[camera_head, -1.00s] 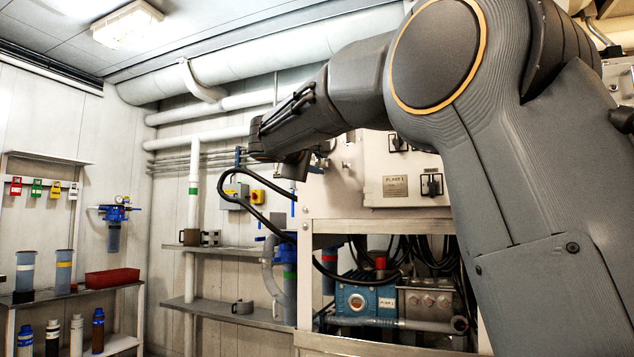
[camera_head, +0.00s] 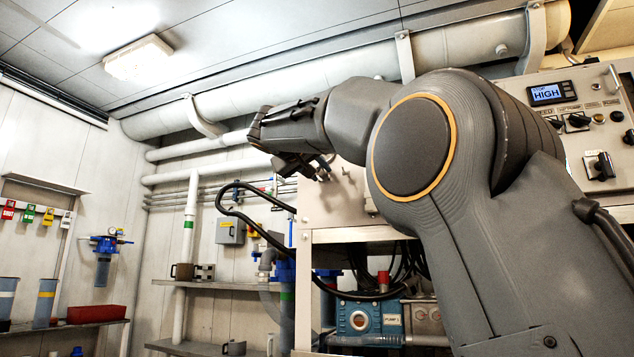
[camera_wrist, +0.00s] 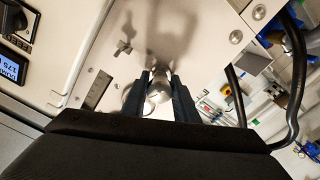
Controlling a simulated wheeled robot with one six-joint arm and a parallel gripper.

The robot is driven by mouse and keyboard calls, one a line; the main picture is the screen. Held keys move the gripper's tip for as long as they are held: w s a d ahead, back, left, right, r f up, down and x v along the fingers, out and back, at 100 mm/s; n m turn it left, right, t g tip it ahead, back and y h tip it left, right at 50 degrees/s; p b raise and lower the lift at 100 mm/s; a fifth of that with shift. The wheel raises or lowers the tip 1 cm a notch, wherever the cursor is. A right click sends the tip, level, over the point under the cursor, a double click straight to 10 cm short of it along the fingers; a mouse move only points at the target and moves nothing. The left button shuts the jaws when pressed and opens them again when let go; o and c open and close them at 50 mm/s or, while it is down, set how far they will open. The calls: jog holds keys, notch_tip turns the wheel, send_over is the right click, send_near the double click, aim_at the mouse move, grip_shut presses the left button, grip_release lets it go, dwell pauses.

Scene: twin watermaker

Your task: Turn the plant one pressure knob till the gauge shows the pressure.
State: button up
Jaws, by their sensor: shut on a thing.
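In the wrist view my gripper (camera_wrist: 159,80) is shut on a silvery metal knob (camera_wrist: 158,92) on a pale panel (camera_wrist: 190,50). One dark finger lies on each side of the knob.
A small metal fitting (camera_wrist: 124,47) stands near the knob. A black hose (camera_head: 240,215) loops left of the panel. A shelf (camera_head: 225,285) with mugs is farther left.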

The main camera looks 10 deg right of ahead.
jog(key=shift+f+m+b, duration=0.15)
jog(key=shift+m+b, duration=0.3)
jog(key=shift+m, duration=0.05)
jog(key=o, duration=1.1)
jog(key=v, duration=0.7)
jog(key=shift+s+a+p, duration=0.25)
jog(key=shift+s+p, duration=0.05)
jog(key=shift+p, duration=0.1)
